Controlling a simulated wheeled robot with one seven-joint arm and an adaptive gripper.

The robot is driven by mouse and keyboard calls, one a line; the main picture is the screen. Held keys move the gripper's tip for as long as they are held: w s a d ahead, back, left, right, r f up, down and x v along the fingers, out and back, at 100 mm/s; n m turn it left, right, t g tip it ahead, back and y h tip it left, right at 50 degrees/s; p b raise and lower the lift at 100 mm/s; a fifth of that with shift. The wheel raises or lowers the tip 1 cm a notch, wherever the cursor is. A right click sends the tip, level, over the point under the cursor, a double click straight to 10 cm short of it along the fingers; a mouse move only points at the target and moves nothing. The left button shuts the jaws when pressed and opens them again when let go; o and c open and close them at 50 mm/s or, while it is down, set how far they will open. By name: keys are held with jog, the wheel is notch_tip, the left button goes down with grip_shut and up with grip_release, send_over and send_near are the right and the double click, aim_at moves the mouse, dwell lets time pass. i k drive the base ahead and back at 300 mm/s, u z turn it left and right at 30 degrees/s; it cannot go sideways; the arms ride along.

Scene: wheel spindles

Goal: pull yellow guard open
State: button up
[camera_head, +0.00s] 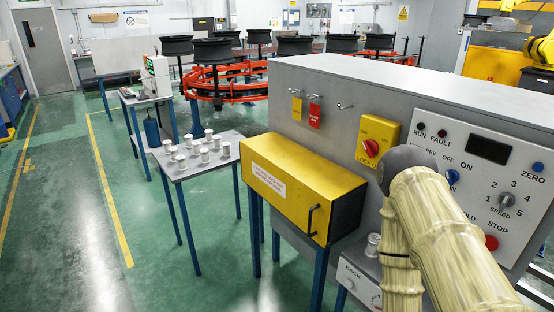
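The yellow guard (290,200) is a long box-shaped cover with a white label on its front face. It sits against the left front of the grey machine cabinet (350,95) and looks closed. Its black bar handle (312,220) is upright near the right end of the front face. My arm, with pale ribbed links and a dark rounded joint, crosses the right foreground, to the right of the guard. My gripper is not in view, and nothing of mine visibly touches the handle.
A control panel (480,180) with knobs is partly hidden by my arm. A yellow lock switch (377,138) sits above the guard. A small table (205,165) with several white spindles stands left of the guard. Green floor (110,230) is free at the left.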

aim_at(302, 185)
jog(key=k, duration=0.55)
jog(key=u, duration=0.8)
jog(key=i, duration=1)
jog(key=z, duration=0.25)
